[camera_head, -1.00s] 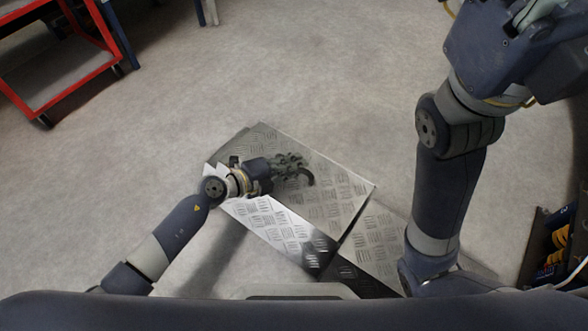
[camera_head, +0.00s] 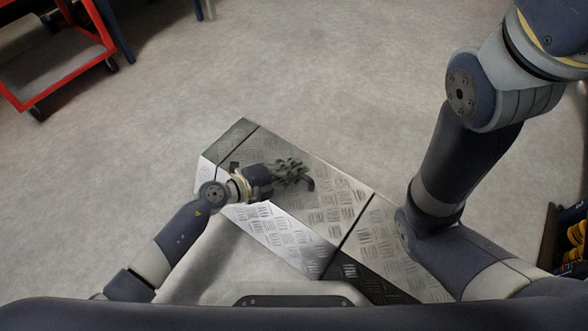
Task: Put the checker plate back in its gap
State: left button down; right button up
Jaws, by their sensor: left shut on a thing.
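The checker plate (camera_head: 325,204) is a silver tread plate with a bent front face. It lies between a fixed plate at its upper left (camera_head: 228,138) and another at its lower right (camera_head: 389,253). Dark narrow seams show along both sides, and its top looks about in line with its neighbours; I cannot tell whether it is fully seated. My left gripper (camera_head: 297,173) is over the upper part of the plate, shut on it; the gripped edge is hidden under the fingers. My right arm crosses the right side, its gripper out of view.
A red cart (camera_head: 62,75) stands at the upper left, beside a blue post (camera_head: 113,32). Dark equipment with yellow parts (camera_head: 573,235) is at the right edge. The grey floor (camera_head: 300,70) behind the plates is open.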

pick_arm(q)
jog(key=shift+w+r, duration=0.1)
jog(key=shift+r, duration=0.1)
jog(key=c, duration=2.1)
grip_release()
jog(key=shift+f, duration=0.25)
jog(key=o, duration=0.5)
jog(key=shift+c, duration=0.2)
